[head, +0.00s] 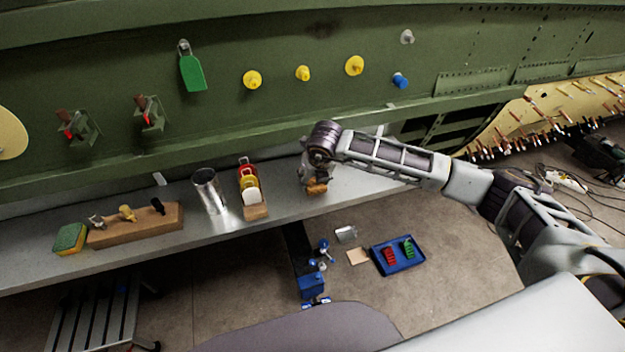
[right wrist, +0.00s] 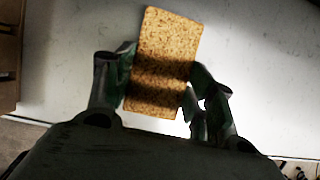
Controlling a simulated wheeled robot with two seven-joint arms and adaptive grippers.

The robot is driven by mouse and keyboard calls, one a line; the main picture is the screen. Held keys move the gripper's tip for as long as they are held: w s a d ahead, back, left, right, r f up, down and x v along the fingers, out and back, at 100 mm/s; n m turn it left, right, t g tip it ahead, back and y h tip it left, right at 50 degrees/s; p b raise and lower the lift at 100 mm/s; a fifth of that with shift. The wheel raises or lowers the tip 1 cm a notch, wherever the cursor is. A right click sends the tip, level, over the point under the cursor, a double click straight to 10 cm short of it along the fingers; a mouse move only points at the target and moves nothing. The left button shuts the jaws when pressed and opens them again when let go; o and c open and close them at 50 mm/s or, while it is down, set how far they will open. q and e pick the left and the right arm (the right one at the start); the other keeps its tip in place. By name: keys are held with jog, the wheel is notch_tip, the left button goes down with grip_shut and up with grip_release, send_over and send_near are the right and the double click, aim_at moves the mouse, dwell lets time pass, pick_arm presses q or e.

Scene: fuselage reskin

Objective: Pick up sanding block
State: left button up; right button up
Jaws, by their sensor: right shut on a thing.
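The sanding block shows as a tan, speckled, cork-like block (right wrist: 165,50) between the two fingers of my right gripper (right wrist: 160,88) in the right wrist view. The fingers are shut on its sides, and its far end sticks out beyond them. In the head view the block (head: 317,187) shows as a small brown piece under my right gripper (head: 315,178), over the right part of the grey shelf (head: 350,186). I cannot tell whether the block touches the shelf. My left gripper is not in view.
The green fuselage panel (head: 300,110) rises behind. A blue tray (head: 397,255) lies lower down.

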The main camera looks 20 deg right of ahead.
aim_at(314, 180)
jog(key=shift+c, duration=0.9)
jog(key=shift+r, duration=0.1)
notch_tip(314, 180, up, 10)
jog(key=b, duration=0.2)
jog(key=o, duration=0.3)
jog(key=shift+c, duration=0.7)
jog(key=shift+s+f, duration=0.1)
jog(key=shift+f, duration=0.1)
